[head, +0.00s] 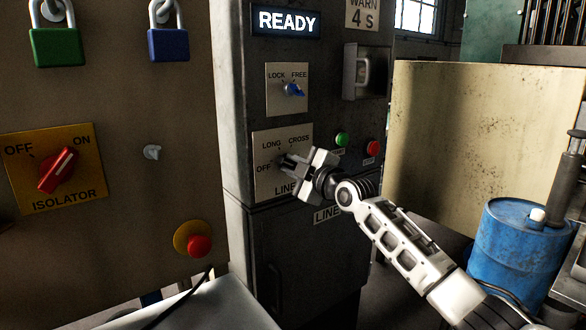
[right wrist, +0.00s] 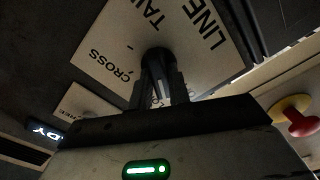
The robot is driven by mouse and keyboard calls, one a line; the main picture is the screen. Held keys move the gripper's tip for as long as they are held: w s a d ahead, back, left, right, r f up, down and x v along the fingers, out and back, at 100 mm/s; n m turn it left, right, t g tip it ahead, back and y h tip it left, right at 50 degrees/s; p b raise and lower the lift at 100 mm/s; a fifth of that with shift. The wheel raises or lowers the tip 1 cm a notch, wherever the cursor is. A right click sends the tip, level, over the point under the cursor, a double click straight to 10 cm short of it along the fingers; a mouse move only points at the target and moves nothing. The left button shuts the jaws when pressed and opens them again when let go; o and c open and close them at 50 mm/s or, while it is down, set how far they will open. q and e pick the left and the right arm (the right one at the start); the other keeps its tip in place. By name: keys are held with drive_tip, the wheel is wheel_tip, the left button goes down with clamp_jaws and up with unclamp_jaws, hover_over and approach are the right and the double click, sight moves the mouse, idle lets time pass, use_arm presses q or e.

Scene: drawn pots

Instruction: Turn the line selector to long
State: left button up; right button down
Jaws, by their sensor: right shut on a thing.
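The line selector is a dark knob on a pale plate (head: 263,143) on the grey cabinet. The words LONG, CROSS and OFF show around it, and LINE shows partly below. My right gripper (head: 291,164) covers most of the knob and is shut on it. In the right wrist view, the fingers (right wrist: 160,88) close around the dark line selector knob (right wrist: 157,56), with CROSS, TAIL and LINE printed nearby. Which word the knob points to cannot be told. My left gripper is not in view.
A LOCK/FREE switch (head: 293,90) and a lit READY sign (head: 287,22) are above. A green button (head: 341,139) and a red button (head: 373,148) sit to the right. A red isolator switch (head: 57,170) is on the left panel. A blue drum (head: 515,255) stands at right.

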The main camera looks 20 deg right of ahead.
drive_tip(key=m, duration=0.6)
drive_tip(key=shift+d+m, duration=0.15)
drive_tip(key=shift+m, duration=0.25)
idle(0.4)
drive_tip(key=c, duration=1.3)
unclamp_jaws()
drive_tip(key=b+v, duration=0.2)
drive_tip(key=v, duration=1.4)
drive_tip(key=shift+r, duration=0.1)
